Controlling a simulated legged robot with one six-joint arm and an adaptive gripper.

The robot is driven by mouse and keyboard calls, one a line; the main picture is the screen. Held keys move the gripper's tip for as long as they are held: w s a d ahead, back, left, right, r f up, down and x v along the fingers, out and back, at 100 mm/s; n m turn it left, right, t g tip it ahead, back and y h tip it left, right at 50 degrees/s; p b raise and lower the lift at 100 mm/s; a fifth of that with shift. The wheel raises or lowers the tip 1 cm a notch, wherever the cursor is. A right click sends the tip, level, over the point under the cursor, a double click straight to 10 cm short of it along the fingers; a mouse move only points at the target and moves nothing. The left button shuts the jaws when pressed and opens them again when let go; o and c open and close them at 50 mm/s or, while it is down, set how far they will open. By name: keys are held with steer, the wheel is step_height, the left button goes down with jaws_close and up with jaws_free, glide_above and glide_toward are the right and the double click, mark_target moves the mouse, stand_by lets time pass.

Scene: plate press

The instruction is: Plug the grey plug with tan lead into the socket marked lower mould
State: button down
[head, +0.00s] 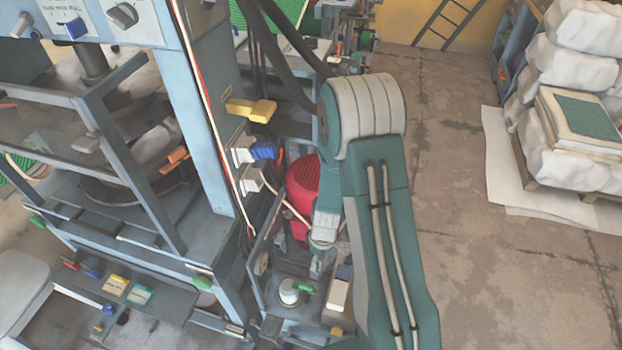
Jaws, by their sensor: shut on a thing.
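My gripper (317,268) points down beside the press, low above a cluttered shelf. It is shut on a small grey piece, which I take for the grey plug; fingers and wrist mostly hide it. A tan lead (288,205) runs from the press side down to the right and passes behind my wrist. On the press column's right side are pale socket boxes; the lowest is a pale grey fitting (250,179). A blue plug (263,150) sits just above it, and a yellow piece (251,109) higher up. Socket markings are too small to read, so I cannot tell which is lower mould.
The blue-grey press (205,130) fills the left. A red rounded object (302,190) stands behind my wrist. A white round piece with a green handle (290,291) and a white box (337,296) sit under my gripper. White sacks (575,80) stand at right; the floor between is clear.

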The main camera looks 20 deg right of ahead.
steer(key=shift+s+a+r+m+y, duration=0.15)
steer(key=shift+r+m+y, duration=0.2)
steer(key=shift+m, duration=0.2)
steer(key=shift+s+a+r+m+y, duration=0.1)
steer(key=shift+a+r+m+y, duration=0.1)
steer(key=shift+m+y, duration=0.3)
steer(key=m+y, duration=0.1)
steer(key=a+r+m+y, duration=0.1)
steer(key=r+m+y, duration=0.1)
steer(key=shift+w+a+r, duration=0.25)
steer(key=shift+w+a, duration=0.05)
steer(key=w+d+r+m+t+y, duration=0.4)
steer(key=w+r+m+t+y, duration=0.2)
steer(key=w+r+m+t, duration=0.7)
steer(key=shift+w+a+r+n+g, duration=0.15)
steer(key=shift+w+a+n+g, duration=0.2)
steer(key=shift+a+n+g, duration=0.3)
steer(key=shift+w+a+r+n+g, duration=0.1)
steer(key=shift+w+a+n+g, duration=0.35)
steer(key=shift+a, duration=0.35)
steer(key=shift+w+a+r+n+g, duration=0.15)
steer(key=shift+w+a+n+g, duration=0.2)
steer(key=shift+a+n, duration=0.35)
steer(key=shift+x, duration=2.05)
steer(key=shift+c, duration=1.9)
jaws_free()
steer(key=shift+s, duration=0.1)
